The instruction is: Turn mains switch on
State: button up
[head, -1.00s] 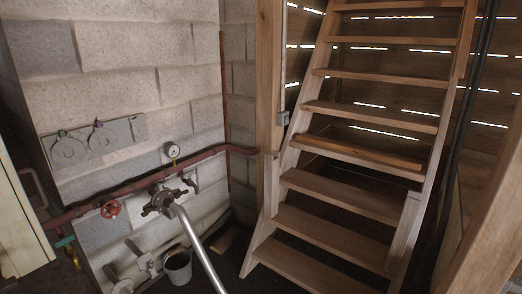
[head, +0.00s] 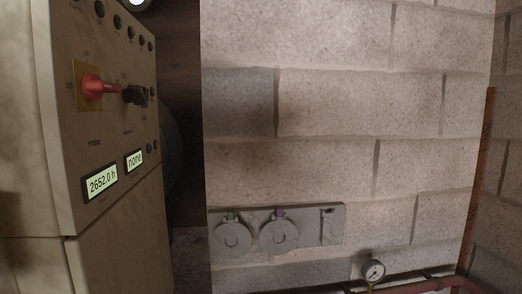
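A beige control cabinet (head: 110,215) stands at the left in the head view. On its face is a red rotary switch handle (head: 98,88) on a yellow plate (head: 84,72), probably the mains switch. The red handle points sideways, to the right. A black knob (head: 136,95) sits right beside it. Below are two lit displays, one reading 2652.0 h (head: 101,183) and one reading none (head: 134,160). My gripper is not in view.
A pale block wall (head: 330,100) fills the middle and right. A grey panel (head: 308,226) with two round covers is mounted low on it. A pressure gauge (head: 373,271) and a red pipe (head: 425,286) run along the bottom right. A dark gap separates cabinet and wall.

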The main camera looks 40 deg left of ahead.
aim_at(94, 88)
jog(key=i+j+z, duration=0.1)
jog(key=i, duration=0.6)
jog(key=i+j+z, duration=0.1)
jog(key=i, duration=0.6)
jog(key=i+u, duration=0.2)
jog(key=i, duration=0.15)
jog(key=i+l+u, duration=0.2)
jog(key=u, duration=0.45)
jog(key=i+l+u, duration=0.1)
jog(key=u, duration=0.4)
jog(key=l+u, duration=0.15)
jog(key=u, duration=0.3)
jog(key=i+l+u, duration=0.1)
jog(key=u, duration=0.4)
jog(key=l+u, duration=0.1)
jog(key=u, duration=0.35)
jog(key=l+u, duration=0.1)
jog(key=u, duration=0.35)
